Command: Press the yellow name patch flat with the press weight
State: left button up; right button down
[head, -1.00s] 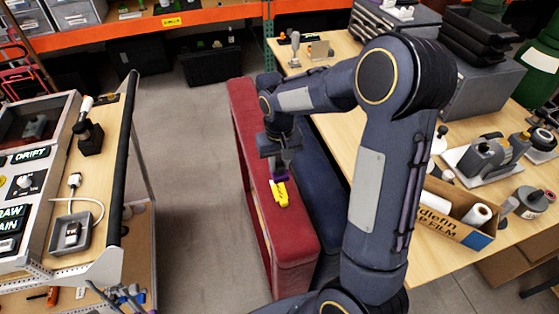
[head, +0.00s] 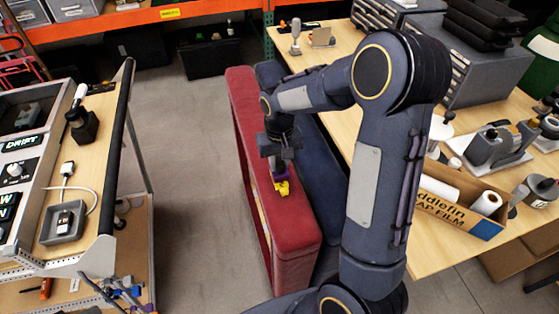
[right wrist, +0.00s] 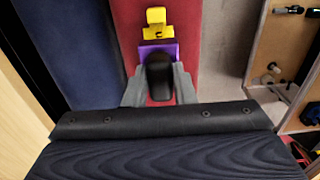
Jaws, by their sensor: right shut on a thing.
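The yellow name patch (head: 283,188) lies on the narrow top of a red padded piece (head: 292,226). Only part of it shows, and its far part is hidden behind the weight. In the right wrist view the patch (right wrist: 155,26) sticks out past the weight's edge, with a raised-looking end. The press weight has a purple base (right wrist: 157,48) and a black grip (right wrist: 159,76). My right gripper (head: 278,166) is shut on the grip and points down. The purple base is over or on the patch; I cannot tell whether it touches. My left gripper is not in view.
A blue padded piece (head: 328,198) stands beside the red one. A wooden table (head: 460,235) with tools and a box (head: 455,203) is at the right.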

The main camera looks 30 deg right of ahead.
jog(key=shift+f+b, duration=0.95)
jog(key=shift+f, duration=0.25)
dwell(3.3)
dwell(1.6)
jog(key=shift+r+p, duration=3.05)
jog(key=shift+r, duration=1.05)
